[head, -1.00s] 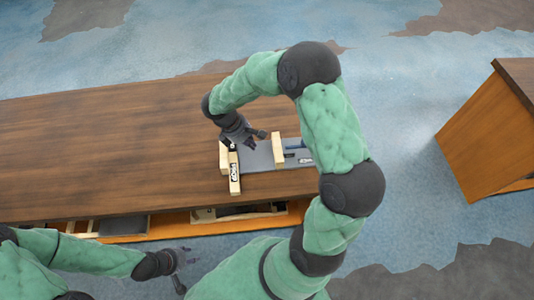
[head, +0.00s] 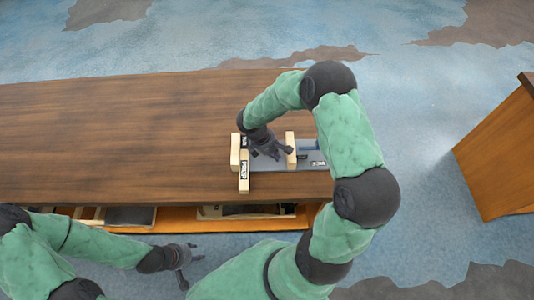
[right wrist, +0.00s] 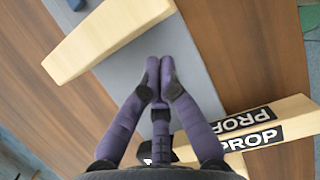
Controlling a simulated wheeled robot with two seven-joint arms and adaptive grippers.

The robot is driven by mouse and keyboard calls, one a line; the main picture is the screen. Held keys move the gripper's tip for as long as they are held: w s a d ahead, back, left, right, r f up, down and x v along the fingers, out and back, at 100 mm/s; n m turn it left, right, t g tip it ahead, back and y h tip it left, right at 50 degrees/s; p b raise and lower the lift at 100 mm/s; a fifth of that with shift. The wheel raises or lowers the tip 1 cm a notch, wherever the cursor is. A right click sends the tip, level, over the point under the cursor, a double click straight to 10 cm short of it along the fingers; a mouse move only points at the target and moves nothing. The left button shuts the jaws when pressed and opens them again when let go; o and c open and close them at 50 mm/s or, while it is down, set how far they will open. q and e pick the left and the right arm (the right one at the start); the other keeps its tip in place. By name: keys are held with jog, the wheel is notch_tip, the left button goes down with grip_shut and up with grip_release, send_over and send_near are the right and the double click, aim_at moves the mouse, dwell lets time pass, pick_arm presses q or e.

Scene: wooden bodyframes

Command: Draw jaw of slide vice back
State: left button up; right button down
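The slide vice has a grey base plate (head: 268,163) on the wooden table, with a pale wooden jaw (head: 291,151) standing across it. The jaw (right wrist: 105,38) is at the upper left in the right wrist view. Pale wooden bars marked PROP (head: 243,178) stand at the vice's left end; they also show in the right wrist view (right wrist: 290,117). My right gripper (right wrist: 159,75) has its fingertips together, empty, over the plate between the jaw and the PROP bars. In the head view my right gripper (head: 275,151) is close to the jaw's left side; contact is unclear. My left gripper (head: 188,262) is open and empty before the table.
The wooden table (head: 120,140) is clear left of the vice. A shelf below its front edge holds trays (head: 130,216). A blue part (head: 308,146) lies on the vice right of the jaw. A wooden cabinet (head: 500,160) stands apart at the right.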

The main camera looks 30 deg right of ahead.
aim_at(297, 150)
jog(key=shift+s+d, duration=0.4)
jog(key=shift+d, duration=0.2)
jog(key=shift+d, duration=0.1)
jog(key=shift+s+d, duration=0.7)
jog(key=shift+d, duration=0.25)
